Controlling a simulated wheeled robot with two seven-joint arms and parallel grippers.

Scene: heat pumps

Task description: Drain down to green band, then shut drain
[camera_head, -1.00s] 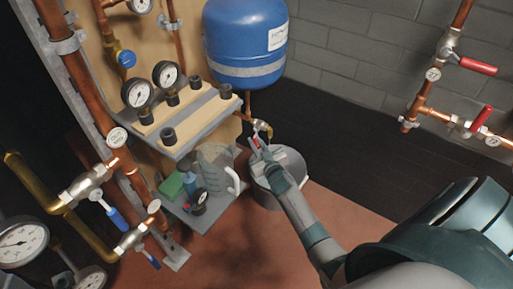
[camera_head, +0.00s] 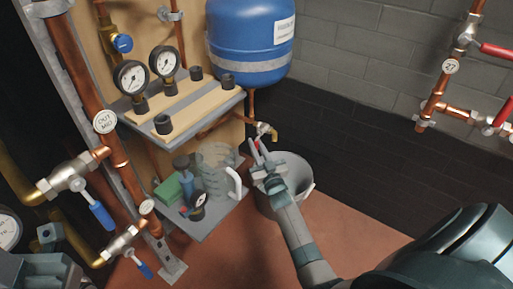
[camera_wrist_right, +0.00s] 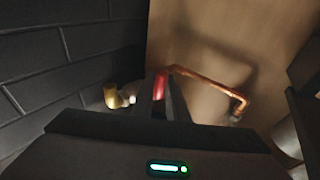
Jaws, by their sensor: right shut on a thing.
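My right gripper (camera_head: 261,160) reaches in from the lower right to the drain valve (camera_head: 266,130) below the blue tank. It is shut on the red drain lever (camera_wrist_right: 160,86), which shows between the fingers in the right wrist view. The brass spout (camera_wrist_right: 112,96) is left of the fingers there. A grey bucket (camera_head: 292,172) stands on the floor under the valve, partly hidden by my arm. Two dial gauges, left (camera_head: 131,77) and right (camera_head: 164,62), stand on the upper shelf; their bands are too small to read. My left gripper is not in view.
The blue tank (camera_head: 249,35) hangs above the valve. A lower shelf holds a clear jug (camera_head: 216,172), a green sponge (camera_head: 167,189) and a small gauge. Copper pipes with blue levers line the left; pipes with red levers (camera_head: 498,50) are at right.

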